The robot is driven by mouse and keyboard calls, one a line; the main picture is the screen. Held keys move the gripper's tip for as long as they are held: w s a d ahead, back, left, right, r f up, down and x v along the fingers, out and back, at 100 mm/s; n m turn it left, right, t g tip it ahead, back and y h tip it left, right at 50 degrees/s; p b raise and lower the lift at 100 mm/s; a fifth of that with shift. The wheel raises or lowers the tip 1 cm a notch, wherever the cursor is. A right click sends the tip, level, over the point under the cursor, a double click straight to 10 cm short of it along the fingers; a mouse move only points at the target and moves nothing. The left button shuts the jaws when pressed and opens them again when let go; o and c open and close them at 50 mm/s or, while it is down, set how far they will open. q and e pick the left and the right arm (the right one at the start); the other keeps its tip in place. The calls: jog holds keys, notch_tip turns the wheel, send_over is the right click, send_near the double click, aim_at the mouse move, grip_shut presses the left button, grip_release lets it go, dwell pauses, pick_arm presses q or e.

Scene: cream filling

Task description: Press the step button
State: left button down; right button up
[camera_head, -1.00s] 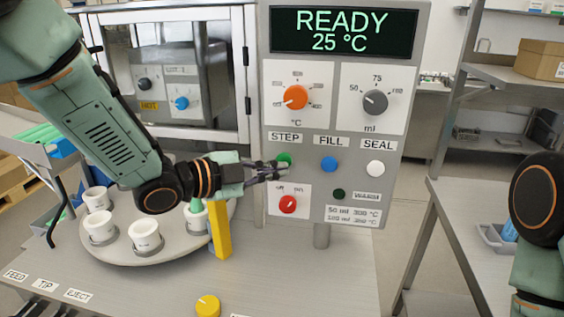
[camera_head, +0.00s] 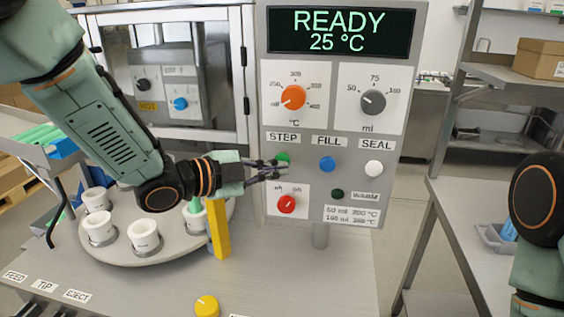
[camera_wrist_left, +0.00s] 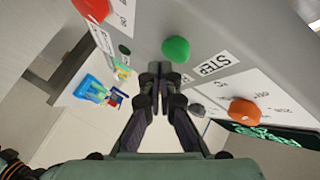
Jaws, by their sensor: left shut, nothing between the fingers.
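The green step button (camera_head: 283,158) is on the grey control panel (camera_head: 318,225), just under the STEP label (camera_head: 283,137). In the left wrist view the green button (camera_wrist_left: 176,49) shows whole, just ahead and to the right of the fingertips. My left gripper (camera_head: 284,167) is shut and empty. Its fingertips are at the lower edge of the button in the head view. In the wrist view its tips (camera_wrist_left: 159,68) appear beside the button. I cannot tell whether they touch it. My right gripper is not in view; only part of that arm shows at the right edge.
The blue FILL button (camera_head: 327,164), white SEAL button (camera_head: 374,168) and red knob (camera_head: 286,204) are close by. A yellow post (camera_head: 219,232) stands below my left wrist. A round turntable (camera_head: 140,256) holds several white cups. The display (camera_head: 340,32) reads READY, 25 °C.

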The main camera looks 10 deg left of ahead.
pick_arm(q)
jog(key=shift+w+a, duration=0.1)
jog(key=shift+w, duration=0.15)
jog(key=shift+w, duration=0.55)
dwell(1.0)
jog(key=shift+s, duration=3.5)
